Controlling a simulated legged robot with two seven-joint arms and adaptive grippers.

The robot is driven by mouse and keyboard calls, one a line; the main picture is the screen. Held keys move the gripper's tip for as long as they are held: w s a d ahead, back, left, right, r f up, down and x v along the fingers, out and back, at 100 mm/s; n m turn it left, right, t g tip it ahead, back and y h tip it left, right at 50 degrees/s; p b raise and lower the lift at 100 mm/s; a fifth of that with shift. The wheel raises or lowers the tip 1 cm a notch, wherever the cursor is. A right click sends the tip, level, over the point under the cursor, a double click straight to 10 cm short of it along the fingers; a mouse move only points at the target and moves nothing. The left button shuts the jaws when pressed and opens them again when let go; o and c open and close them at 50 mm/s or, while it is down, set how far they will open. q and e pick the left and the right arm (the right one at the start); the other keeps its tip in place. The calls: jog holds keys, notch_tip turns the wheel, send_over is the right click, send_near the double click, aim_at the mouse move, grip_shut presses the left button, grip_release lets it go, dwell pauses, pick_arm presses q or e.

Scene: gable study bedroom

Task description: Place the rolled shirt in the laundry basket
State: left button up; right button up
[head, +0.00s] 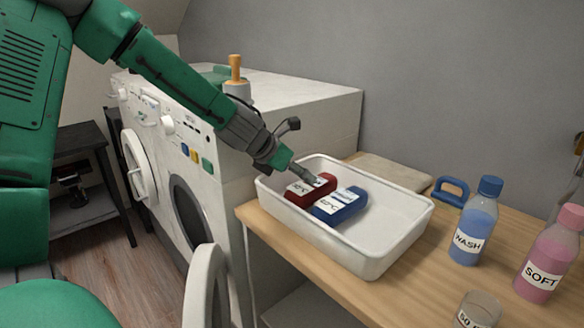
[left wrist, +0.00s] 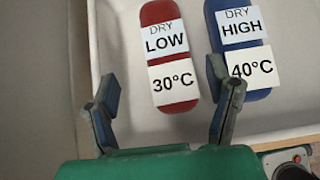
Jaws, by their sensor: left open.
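A red rolled bundle (head: 307,193) and a blue rolled bundle (head: 340,205) lie side by side in a white shallow bin (head: 372,262) on the wooden counter. In the left wrist view the red bundle (left wrist: 166,60) is labelled DRY LOW 30°C and the blue bundle (left wrist: 240,50) DRY HIGH 40°C. I cannot tell which of them is the shirt. My left gripper (left wrist: 162,100) is open and empty, with the lower end of the red bundle between and beyond its fingers. In the head view this gripper (head: 292,170) is over the bin's left side, close to the red bundle. No separate laundry basket is identifiable.
White machines (head: 190,120) with an open round door stand left of the counter. A blue WASH bottle (head: 474,225), a pink SOFT bottle (head: 550,255), a clear cup (head: 479,312) and a blue handled object (head: 450,191) stand right of the bin. A dark shelf (head: 75,180) is at far left.

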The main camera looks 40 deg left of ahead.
pick_arm(q)
jog(key=shift+s+d+r, duration=0.3)
jog(key=shift+s+r, duration=0.35)
jog(key=shift+r, duration=0.15)
jog(key=shift+s+d+r, duration=0.15)
jog(key=shift+d+r, duration=0.1)
jog(key=shift+d, duration=0.15)
jog(key=shift+a, duration=0.15)
jog(key=shift+a+f, duration=0.2)
jog(key=shift+a, duration=0.25)
